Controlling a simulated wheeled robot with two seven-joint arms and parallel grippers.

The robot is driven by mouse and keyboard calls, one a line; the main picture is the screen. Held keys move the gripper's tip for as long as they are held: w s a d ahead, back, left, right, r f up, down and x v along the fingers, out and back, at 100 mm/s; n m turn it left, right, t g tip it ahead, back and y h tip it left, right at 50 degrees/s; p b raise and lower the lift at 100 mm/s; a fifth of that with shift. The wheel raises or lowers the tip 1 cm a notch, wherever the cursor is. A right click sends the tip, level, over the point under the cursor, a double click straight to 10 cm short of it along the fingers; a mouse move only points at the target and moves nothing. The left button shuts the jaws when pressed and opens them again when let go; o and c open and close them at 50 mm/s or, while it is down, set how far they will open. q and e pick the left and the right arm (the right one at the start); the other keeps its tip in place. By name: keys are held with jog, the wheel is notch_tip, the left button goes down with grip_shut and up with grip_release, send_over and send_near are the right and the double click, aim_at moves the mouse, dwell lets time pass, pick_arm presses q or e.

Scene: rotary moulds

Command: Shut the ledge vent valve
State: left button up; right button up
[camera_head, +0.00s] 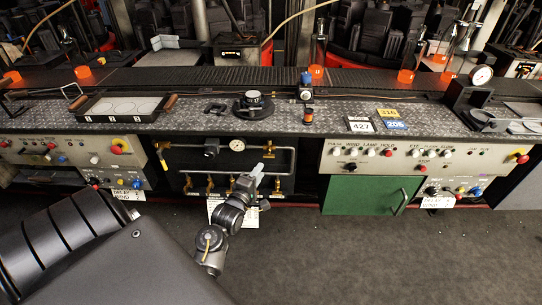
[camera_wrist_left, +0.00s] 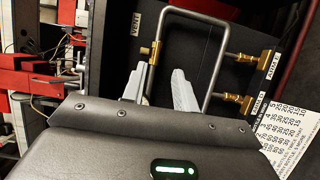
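The vent valve (camera_wrist_left: 150,54) is a small brass fitting on a bent grey pipe in the left wrist view, beside a white VENT label (camera_wrist_left: 136,23). My left gripper (camera_wrist_left: 162,88) has its two pale fingers apart, with nothing seen held between them. Its left finger is close to the vent valve and overlaps its lower end; I cannot tell whether they touch. In the head view, my left gripper (camera_head: 262,171) reaches into the dark recess under the ledge, in front of the pipes. My right gripper is not in view.
Two other brass valves (camera_wrist_left: 240,57) (camera_wrist_left: 232,97) sit to the right on the pipework. A printed number card (camera_wrist_left: 284,132) hangs nearby. A pressure gauge (camera_head: 237,145) is above the gripper. A green cabinet door (camera_head: 365,195) is to the right; open floor (camera_head: 350,260) lies in front.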

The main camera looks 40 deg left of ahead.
aim_at(269, 156)
pick_arm(q)
jog(key=x, duration=1)
jog(key=shift+w+a+r, duration=0.2)
jog(key=shift+w+r, duration=0.1)
jog(key=shift+w, duration=0.05)
grip_shut()
